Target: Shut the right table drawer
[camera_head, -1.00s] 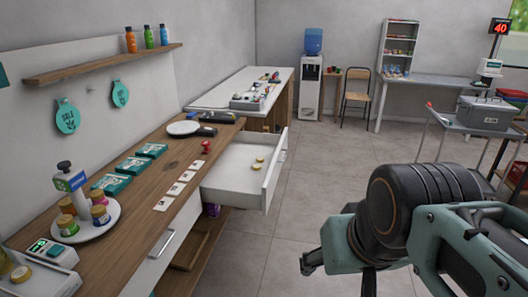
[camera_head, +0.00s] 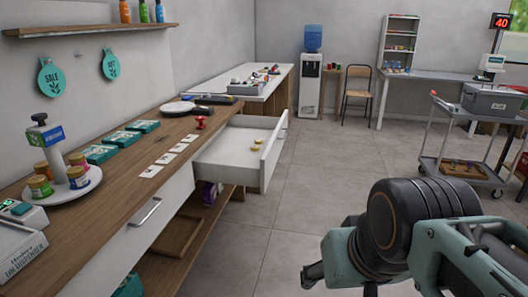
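A white table drawer (camera_head: 231,157) stands pulled out from the wooden-topped counter (camera_head: 95,215), at the counter's far end. Its front panel (camera_head: 273,155) faces right, toward the open floor. Small yellowish round items (camera_head: 256,148) lie inside the drawer. A second drawer front (camera_head: 140,232) with a metal handle sits nearer and looks flush with the counter. My arm shows at the lower right, to the right of the open drawer and well apart from it. My gripper (camera_head: 313,276) shows only in part at the picture's lower edge, and its fingers cannot be made out clearly.
The tiled floor (camera_head: 305,190) right of the drawer is clear. A grey cart (camera_head: 460,175) carrying a box stands at the right. A water dispenser (camera_head: 310,85) and a chair (camera_head: 357,95) are at the back. A plate of jars (camera_head: 65,187) stands on the counter.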

